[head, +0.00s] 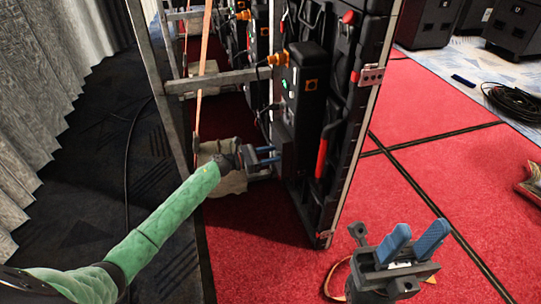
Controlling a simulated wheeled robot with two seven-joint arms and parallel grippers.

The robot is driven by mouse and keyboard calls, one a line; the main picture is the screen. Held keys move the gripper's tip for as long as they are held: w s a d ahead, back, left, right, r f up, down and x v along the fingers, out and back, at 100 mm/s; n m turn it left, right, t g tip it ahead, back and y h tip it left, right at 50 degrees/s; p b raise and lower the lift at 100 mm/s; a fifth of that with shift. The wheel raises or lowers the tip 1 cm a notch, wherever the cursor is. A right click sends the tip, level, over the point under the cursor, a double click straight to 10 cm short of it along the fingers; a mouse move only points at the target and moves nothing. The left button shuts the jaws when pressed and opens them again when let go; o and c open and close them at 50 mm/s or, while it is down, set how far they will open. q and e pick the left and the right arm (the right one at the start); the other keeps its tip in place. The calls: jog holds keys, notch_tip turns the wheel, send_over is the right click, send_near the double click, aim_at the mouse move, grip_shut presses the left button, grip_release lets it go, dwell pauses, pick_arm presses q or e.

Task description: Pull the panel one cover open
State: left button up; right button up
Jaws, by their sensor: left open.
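The nearest black video-wall panel (302,150) stands upright, seen from its rear side at a steep angle. A tall black box (309,75) with an orange connector and green lights sits on its back; I cannot tell for sure which part is the cover. A red handle strip (321,158) runs down the panel's right part. My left gripper (277,154) is open and empty, its blue fingers pointing right at the panel's lower left edge; contact cannot be made out. My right gripper (424,234) is at the lower right, blue fingers apart and empty, away from the panel.
A grey metal frame (222,80) with a crossbar and an orange strap stands left of the panel. Pale sandbags (228,180) lie at its foot behind my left gripper. A coiled black cable (515,100) and black cases (515,30) lie far right.

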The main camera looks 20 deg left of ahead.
pick_arm(q)
grip_shut()
